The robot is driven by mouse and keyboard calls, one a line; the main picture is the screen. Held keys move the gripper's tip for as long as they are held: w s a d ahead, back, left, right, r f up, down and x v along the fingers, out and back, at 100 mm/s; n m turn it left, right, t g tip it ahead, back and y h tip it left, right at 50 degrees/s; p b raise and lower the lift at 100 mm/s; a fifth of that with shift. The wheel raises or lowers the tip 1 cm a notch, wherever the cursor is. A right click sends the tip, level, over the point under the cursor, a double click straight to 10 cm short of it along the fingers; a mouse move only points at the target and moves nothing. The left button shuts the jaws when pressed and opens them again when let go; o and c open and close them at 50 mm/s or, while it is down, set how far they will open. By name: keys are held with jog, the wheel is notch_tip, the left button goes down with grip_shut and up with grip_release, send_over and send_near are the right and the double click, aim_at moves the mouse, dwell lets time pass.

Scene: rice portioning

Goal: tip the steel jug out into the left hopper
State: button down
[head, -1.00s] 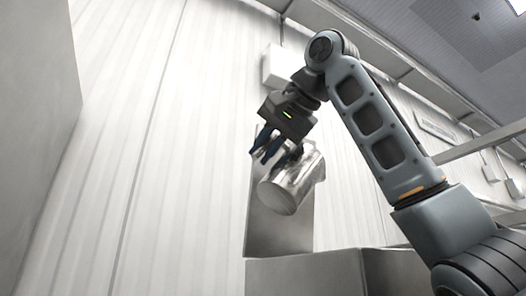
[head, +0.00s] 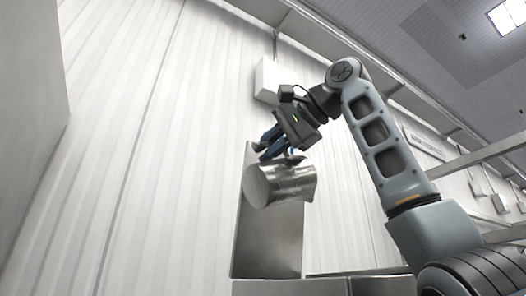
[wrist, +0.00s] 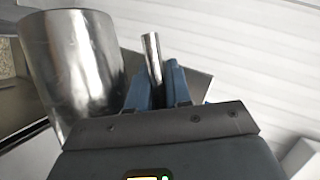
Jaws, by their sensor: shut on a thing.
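The steel jug (head: 285,184) hangs in the air in the head view, lying nearly level. Its flat round end faces left and its flared end points right. My gripper (head: 275,147) is above it, with blue fingers shut on its handle. In the wrist view the jug (wrist: 75,70) is at the left, and its handle (wrist: 152,55) stands between the fingers of my gripper (wrist: 158,85). The inside of the jug is hidden. An upright steel plate (head: 268,243) stands behind and below the jug. I cannot tell whether it belongs to the left hopper. No pouring rice shows.
Steel box tops (head: 290,287) show at the bottom edge of the head view. Steel edges (wrist: 22,112) lie past the jug in the wrist view. A white box (head: 266,80) hangs on the pale ribbed wall behind. The air left of the jug looks free.

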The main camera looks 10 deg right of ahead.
jog(key=shift+w+d+r+m+y, duration=0.2)
jog(key=shift+d+r+m+y, duration=0.2)
jog(key=shift+d+r+m, duration=0.15)
jog(key=shift+w+d+r+m+y, duration=0.3)
jog(key=shift+d+r+m+y, duration=0.15)
jog(key=shift+d+m, duration=0.3)
jog(key=shift+w+d+r+m+y, duration=0.3)
jog(key=shift+d+r+m, duration=0.2)
jog(key=shift+d, duration=0.35)
jog(key=shift+s, duration=0.1)
dwell(0.3)
jog(key=shift+r+n+h, duration=0.7)
jog(key=shift+n+h, duration=0.05)
jog(key=shift+n, duration=0.45)
jog(key=r+n+h, duration=0.1)
jog(key=n, duration=0.1)
jog(key=n+h, duration=0.2)
jog(key=shift+r, duration=0.4)
jog(key=n+h, duration=0.1)
jog(key=r+n+t+h, duration=0.1)
jog(key=n, duration=0.1)
jog(key=shift+r, duration=0.25)
jog(key=r+n+t+h, duration=0.1)
jog(key=n+h, duration=0.1)
jog(key=n, duration=0.1)
jog(key=shift+r+h, duration=0.2)
jog(key=shift+h, duration=0.1)
